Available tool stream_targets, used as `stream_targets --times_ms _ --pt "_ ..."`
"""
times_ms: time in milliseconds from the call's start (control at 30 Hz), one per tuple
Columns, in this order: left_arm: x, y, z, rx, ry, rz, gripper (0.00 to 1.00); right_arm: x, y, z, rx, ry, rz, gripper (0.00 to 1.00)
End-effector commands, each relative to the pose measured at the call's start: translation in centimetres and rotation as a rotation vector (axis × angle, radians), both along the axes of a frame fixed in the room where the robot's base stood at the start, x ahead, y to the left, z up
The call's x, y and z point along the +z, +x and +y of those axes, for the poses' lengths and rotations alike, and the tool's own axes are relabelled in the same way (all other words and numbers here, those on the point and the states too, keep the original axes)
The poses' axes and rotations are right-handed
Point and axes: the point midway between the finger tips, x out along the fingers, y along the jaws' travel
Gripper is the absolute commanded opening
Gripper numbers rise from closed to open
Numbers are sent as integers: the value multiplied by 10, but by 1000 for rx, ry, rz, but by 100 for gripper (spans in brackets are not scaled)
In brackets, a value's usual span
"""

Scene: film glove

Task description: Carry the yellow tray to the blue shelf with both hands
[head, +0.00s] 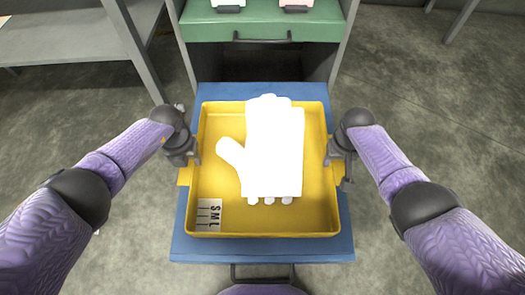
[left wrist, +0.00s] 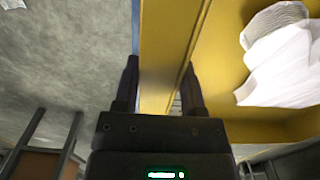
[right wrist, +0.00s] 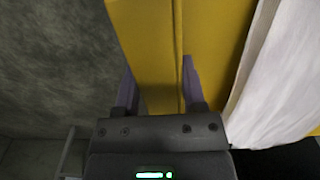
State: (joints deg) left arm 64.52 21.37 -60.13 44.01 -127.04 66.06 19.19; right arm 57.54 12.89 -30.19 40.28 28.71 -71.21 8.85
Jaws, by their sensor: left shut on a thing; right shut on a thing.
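The yellow tray (head: 225,218) sits over the blue shelf (head: 195,250) in the head view; whether it touches the surface I cannot tell. White gloves (head: 275,150) lie in the tray, with a small card marked S M L (head: 208,214) in its near left corner. My left gripper (head: 190,158) is shut on the tray's left side; its fingers straddle the yellow wall in the left wrist view (left wrist: 160,85). My right gripper (head: 335,158) is shut on the tray's right side, also straddling the wall in the right wrist view (right wrist: 160,85).
A green surface (head: 262,24) with a drawer handle stands behind the blue shelf, carrying small pale items at its far edge. A grey table (head: 60,38) stands at the back left. Bare concrete floor (head: 430,100) shows at both sides.

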Motion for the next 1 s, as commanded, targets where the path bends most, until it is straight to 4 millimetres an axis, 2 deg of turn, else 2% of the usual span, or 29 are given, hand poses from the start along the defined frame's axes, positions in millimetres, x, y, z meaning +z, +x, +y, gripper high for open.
stream_targets --times_ms 67,100,267,767,867,967,1000 --pt "-3 0 0 2 0 1 0 -3 0 0 -2 -1 0 0" --pt "-4 0 0 1 0 0 55 -4 0 0 -1 -1 0 55" --pt "-4 0 0 0 0 0 88 -4 0 0 -1 0 -1 88" --pt "-2 0 0 0 -1 0 88 -4 0 0 -1 0 0 88" --pt "8 1 0 -1 -3 -3 88 -4 0 0 -1 1 0 88" --pt "27 0 1 -4 0 -4 88 -4 0 0 0 1 0 88" --pt "39 0 1 -3 -1 -6 88 -4 0 0 0 1 0 88"
